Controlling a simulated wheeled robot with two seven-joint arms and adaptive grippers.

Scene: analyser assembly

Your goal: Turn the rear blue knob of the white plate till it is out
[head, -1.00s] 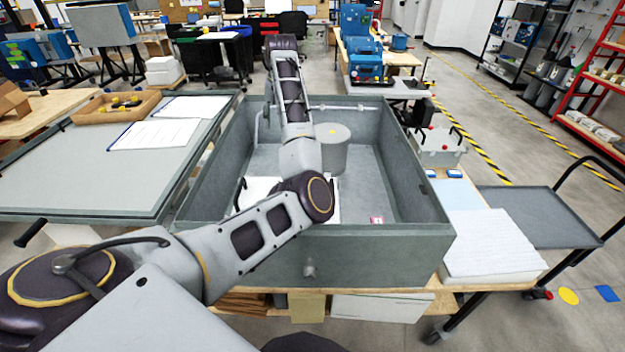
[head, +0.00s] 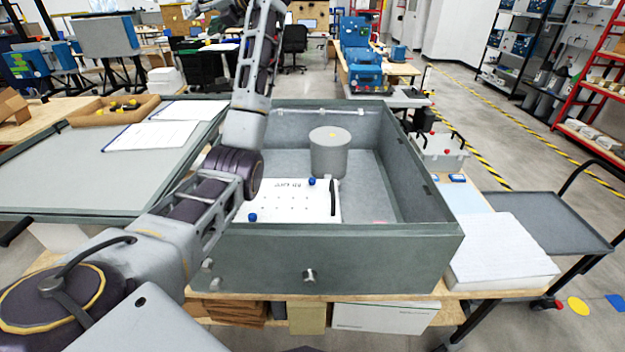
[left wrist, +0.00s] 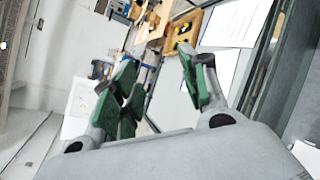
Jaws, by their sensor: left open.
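The white plate (head: 290,208) lies in the near left part of the grey open-topped box, with printed text and a black handle on its right side. Its rear blue knob (head: 312,181) stands at the plate's far edge; a front blue knob (head: 252,217) sits at its near left. My left arm rises over the box's left side, with its wrist at the top edge of the head view. My left gripper shows in the left wrist view (left wrist: 157,88), its green-padded fingers apart and empty, well away from the plate. My right gripper is not seen.
A grey cylinder (head: 329,152) stands in the box (head: 345,247) just behind the rear knob. The box walls surround the plate. A table with papers (head: 150,135) and a wooden tray (head: 113,108) is at left; a white stack (head: 500,250) is at right.

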